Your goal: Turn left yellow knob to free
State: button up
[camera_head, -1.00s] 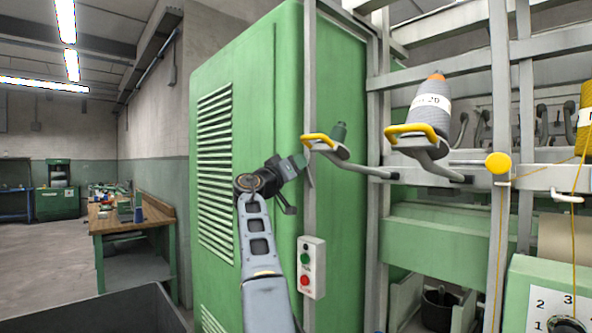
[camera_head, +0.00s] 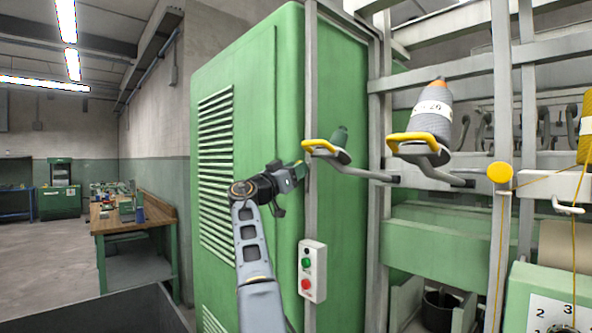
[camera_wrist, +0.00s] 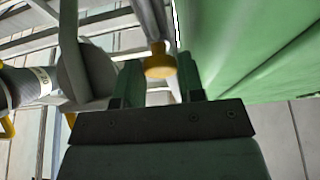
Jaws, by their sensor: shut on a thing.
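The left yellow knob (camera_wrist: 160,63) sits on the end of a grey bar in the wrist view, between the two green fingers of my gripper (camera_wrist: 159,80). My gripper is shut on it. In the head view my gripper (camera_head: 297,169) is at the left grey post, beside the green cabinet, and mostly hides this knob. The knob's turn position cannot be read. Another round yellow knob (camera_head: 500,172) is on a grey post at the right, apart from my gripper.
A yellow-edged bracket (camera_head: 319,146) is just right of my gripper, and a second (camera_head: 413,138) holds a grey cone (camera_head: 433,109). The green cabinet (camera_head: 240,80) is close to the arm. A button box (camera_head: 312,270) is below. A workbench (camera_head: 150,219) stands far left.

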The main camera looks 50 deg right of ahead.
jog(key=o, duration=0.9)
jog(key=shift+s, duration=0.1)
jog(key=b+v, duration=0.5)
jog(key=v, duration=0.3)
jog(key=shift+b, duration=0.35)
